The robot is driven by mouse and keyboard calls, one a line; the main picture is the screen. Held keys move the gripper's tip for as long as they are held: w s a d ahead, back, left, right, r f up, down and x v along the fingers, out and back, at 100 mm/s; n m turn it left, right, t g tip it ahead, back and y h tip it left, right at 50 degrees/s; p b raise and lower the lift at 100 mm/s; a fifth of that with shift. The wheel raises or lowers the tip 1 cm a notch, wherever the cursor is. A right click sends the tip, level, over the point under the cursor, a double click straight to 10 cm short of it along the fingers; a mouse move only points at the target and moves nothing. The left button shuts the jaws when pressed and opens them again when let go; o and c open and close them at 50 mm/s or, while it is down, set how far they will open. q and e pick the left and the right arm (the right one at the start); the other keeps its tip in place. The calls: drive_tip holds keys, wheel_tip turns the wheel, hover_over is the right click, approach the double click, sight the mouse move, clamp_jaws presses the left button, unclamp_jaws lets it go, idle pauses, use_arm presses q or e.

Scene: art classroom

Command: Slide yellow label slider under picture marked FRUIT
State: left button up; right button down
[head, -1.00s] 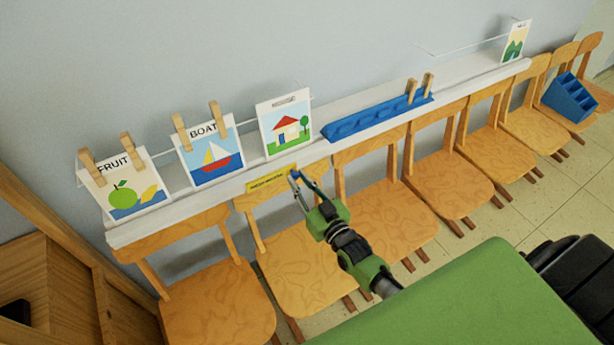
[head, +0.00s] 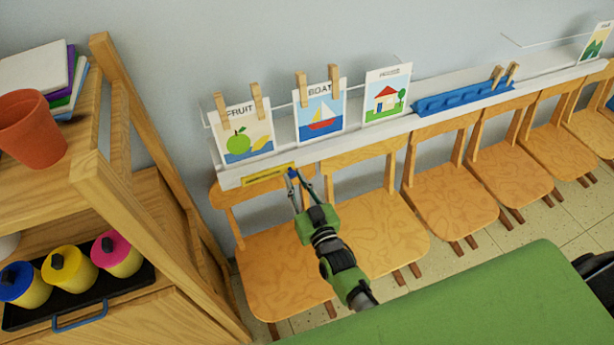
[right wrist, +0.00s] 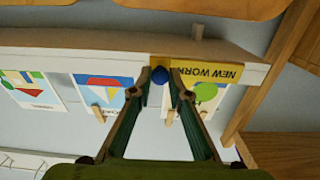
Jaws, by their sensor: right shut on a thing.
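The yellow label slider (head: 268,175) sits on the front edge of the white ledge (head: 232,181). In the right wrist view the slider (right wrist: 212,73) reads "NEW WORK" upside down, with a blue knob (right wrist: 159,74) at one end. My right gripper (head: 291,174) is shut on this knob, one finger on each side. The FRUIT picture (head: 238,143), with a green apple, hangs from two clothespins above the ledge. The slider lies below its right part and reaches toward the BOAT picture (head: 321,121). My left gripper is not in view.
A house picture (head: 384,98) and a blue holder (head: 455,98) stand farther right on the ledge. Wooden chairs (head: 370,225) line up below it. A wooden shelf (head: 120,200) with paint pots stands at the left. A green surface (head: 480,300) fills the lower right.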

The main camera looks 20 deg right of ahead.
drive_tip(key=shift+a, duration=0.9)
drive_tip(key=c, duration=1.9)
unclamp_jaws()
drive_tip(key=shift+a, duration=0.2)
drive_tip(key=shift+s+d, duration=0.15)
drive_tip(key=shift+s, duration=0.1)
drive_tip(key=s, duration=1.1)
drive_tip(key=shift+s+d, duration=0.3)
drive_tip(key=shift+d, duration=0.05)
